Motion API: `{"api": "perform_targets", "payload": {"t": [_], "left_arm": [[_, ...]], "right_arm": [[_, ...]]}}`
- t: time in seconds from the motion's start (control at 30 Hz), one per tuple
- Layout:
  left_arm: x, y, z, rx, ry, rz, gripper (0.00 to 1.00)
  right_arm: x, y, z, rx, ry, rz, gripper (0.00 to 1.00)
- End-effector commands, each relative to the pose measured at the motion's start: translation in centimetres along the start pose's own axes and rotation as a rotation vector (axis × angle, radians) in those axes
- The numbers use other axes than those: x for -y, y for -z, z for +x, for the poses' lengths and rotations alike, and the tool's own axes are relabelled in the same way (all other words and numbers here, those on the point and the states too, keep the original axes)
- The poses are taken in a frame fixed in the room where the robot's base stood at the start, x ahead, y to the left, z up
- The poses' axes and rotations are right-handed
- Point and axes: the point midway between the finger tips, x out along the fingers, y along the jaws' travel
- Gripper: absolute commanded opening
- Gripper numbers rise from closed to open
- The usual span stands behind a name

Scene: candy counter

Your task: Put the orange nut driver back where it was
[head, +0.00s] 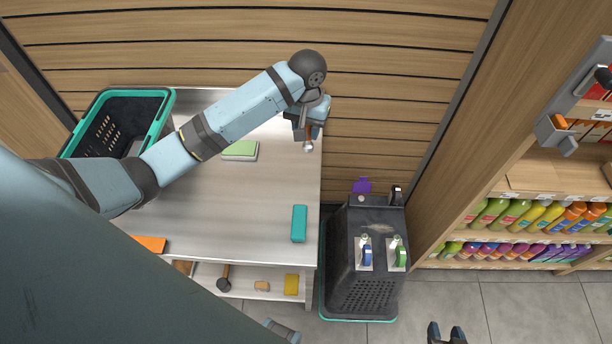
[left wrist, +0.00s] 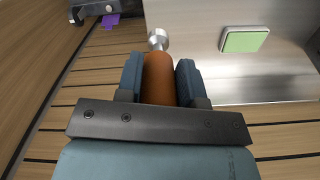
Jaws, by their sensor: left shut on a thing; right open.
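My left gripper (head: 307,127) is shut on the orange nut driver (head: 309,139) above the back right part of the counter. In the left wrist view, the orange handle of the nut driver (left wrist: 158,80) lies between both fingers, and its metal tip (left wrist: 158,38) points away from my wrist. My right gripper (head: 447,334) shows at the bottom edge of the head view, its two dark fingertips apart and nothing between them. A dark caddy (head: 366,285) stands on the floor right of the counter.
The counter (head: 225,215) bears a green-topped block (head: 240,151), a teal block (head: 299,223), an orange item (head: 151,244) and a teal-rimmed basket (head: 168,105). A lower shelf (head: 245,285) holds small items. Bottle shelves (head: 530,198) stand at the right. A purple item (head: 361,185) is behind the caddy.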

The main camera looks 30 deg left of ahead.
Motion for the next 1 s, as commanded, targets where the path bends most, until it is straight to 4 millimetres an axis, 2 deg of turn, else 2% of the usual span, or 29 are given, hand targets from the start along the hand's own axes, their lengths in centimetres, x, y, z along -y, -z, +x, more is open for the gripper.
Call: {"api": "perform_targets", "payload": {"t": [0.03,0.2,0.4,0.5,0.73,0.9,1.0], "left_arm": [[0.1,-0.1,1.4,0.005,0.002,-0.001,0.02],[0.1,-0.1,6.1,0.005,0.003,0.0,0.02],[0.1,0.1,10.8,0.002,0.002,0.0,0.02],[0.1,0.1,12.2,0.0,0.002,0.001,0.02],[0.0,0.1,13.8,0.0,0.002,0.001,0.02],[0.0,0.2,16.4,0.001,0.001,0.001,0.02],[0.0,0.2,17.2,-0.001,0.001,0.002,0.02]], "right_arm": [[0.0,0.2,-0.1,-0.003,-0.001,-0.001,0.43],[-0.2,0.6,-0.2,-0.008,-0.003,-0.002,0.43],[-0.6,0.6,-0.2,-0.009,-0.008,-0.005,0.43],[-0.6,0.6,-0.2,-0.007,-0.008,-0.005,0.43],[-0.4,0.3,-0.1,-0.002,-0.006,-0.005,0.43],[-0.3,0.2,-0.1,-0.001,-0.004,-0.004,0.43],[-0.2,0.2,-0.1,-0.001,-0.003,-0.003,0.43]]}}
